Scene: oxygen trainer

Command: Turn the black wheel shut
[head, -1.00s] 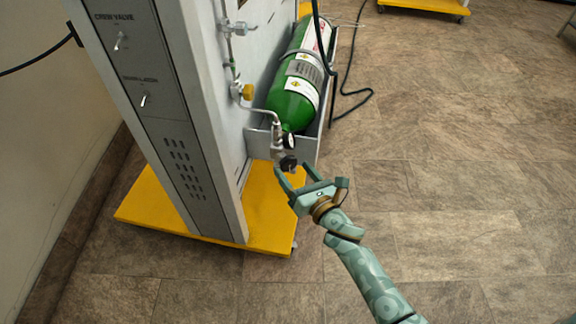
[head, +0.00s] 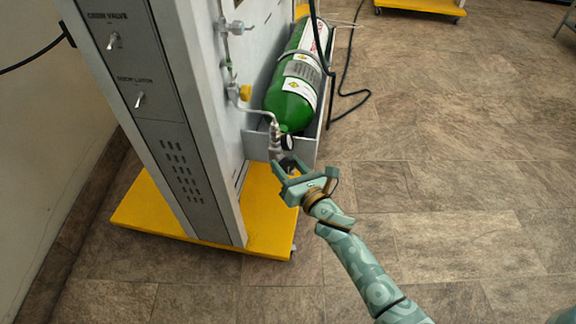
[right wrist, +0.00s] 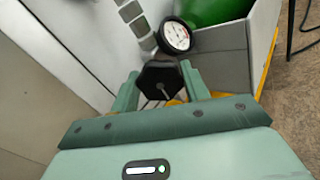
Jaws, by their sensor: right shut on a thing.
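The black wheel (right wrist: 160,80) sits between the two fingers of my right gripper (right wrist: 158,88) in the right wrist view. It is a dark, many-sided knob at the lower end of the valve on the green cylinder (head: 291,97). In the head view the right gripper (head: 284,166) reaches up to the wheel (head: 288,163), which the fingers partly hide. The right gripper is shut on the wheel. A round white pressure gauge (right wrist: 175,37) is just beyond the wheel. My left gripper is not in view.
The grey cabinet (head: 180,130) with toggle switches stands close on the left, on a yellow base (head: 150,208). The cylinder lies in a grey tray (head: 308,148). A black hose (head: 352,97) runs behind it.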

